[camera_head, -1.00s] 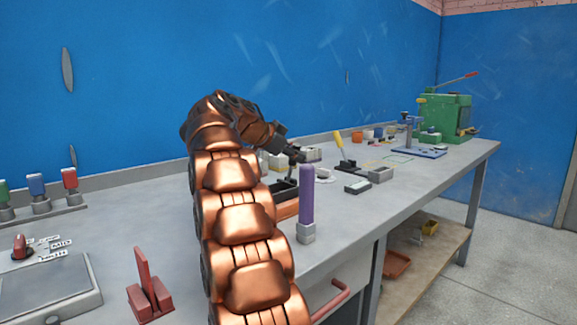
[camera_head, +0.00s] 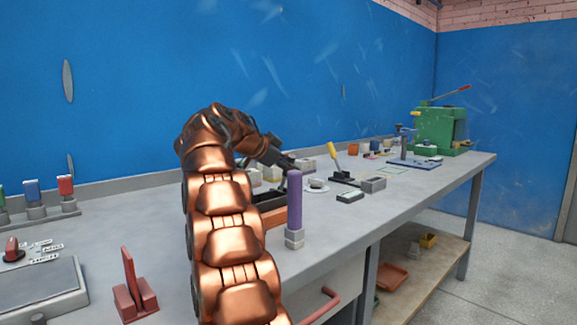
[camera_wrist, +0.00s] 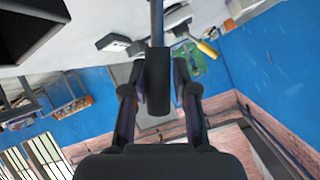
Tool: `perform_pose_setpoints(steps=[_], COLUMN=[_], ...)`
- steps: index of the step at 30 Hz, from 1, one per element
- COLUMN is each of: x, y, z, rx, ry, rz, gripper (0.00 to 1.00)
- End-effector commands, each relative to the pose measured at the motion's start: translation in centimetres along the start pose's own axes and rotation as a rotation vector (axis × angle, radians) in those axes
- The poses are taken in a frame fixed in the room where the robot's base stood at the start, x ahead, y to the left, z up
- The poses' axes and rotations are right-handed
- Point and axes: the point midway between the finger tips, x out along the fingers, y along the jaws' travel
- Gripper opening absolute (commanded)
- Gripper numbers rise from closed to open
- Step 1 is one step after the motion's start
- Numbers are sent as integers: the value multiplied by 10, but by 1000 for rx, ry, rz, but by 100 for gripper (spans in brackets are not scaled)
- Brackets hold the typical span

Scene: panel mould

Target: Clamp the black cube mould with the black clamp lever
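My gripper (camera_wrist: 158,98) shows in the wrist view with its two dark fingers spread. A thick black grip (camera_wrist: 158,82) on a thin bar (camera_wrist: 157,22) stands between them, probably the black clamp lever; gaps seem to remain beside it. In the head view my gripper (camera_head: 284,161) is small and dark, above a dark open box with an orange front (camera_head: 272,198). I cannot tell whether this box is the black cube mould. The lever is not clear in the head view. A dark box (camera_wrist: 30,28) fills the wrist view's top left corner.
A purple post (camera_head: 295,200) stands close in front of the box. A yellow-handled tool (camera_head: 334,154) on a black base, a grey block (camera_head: 373,184) and a flat dark block (camera_head: 350,196) lie to the right. A green machine (camera_head: 438,130) stands at the far end.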

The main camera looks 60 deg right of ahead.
Motion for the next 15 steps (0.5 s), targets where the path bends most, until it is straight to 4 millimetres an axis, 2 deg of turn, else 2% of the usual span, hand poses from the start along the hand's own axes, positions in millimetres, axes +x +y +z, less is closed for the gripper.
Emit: perform_pose_setpoints(steps=[1, 5, 15], x=[0, 0, -1], y=[0, 0, 0], z=[0, -1, -2], rx=[0, 1, 2], ry=[0, 1, 2], rz=[-1, -1, -2], gripper=[35, 49, 50])
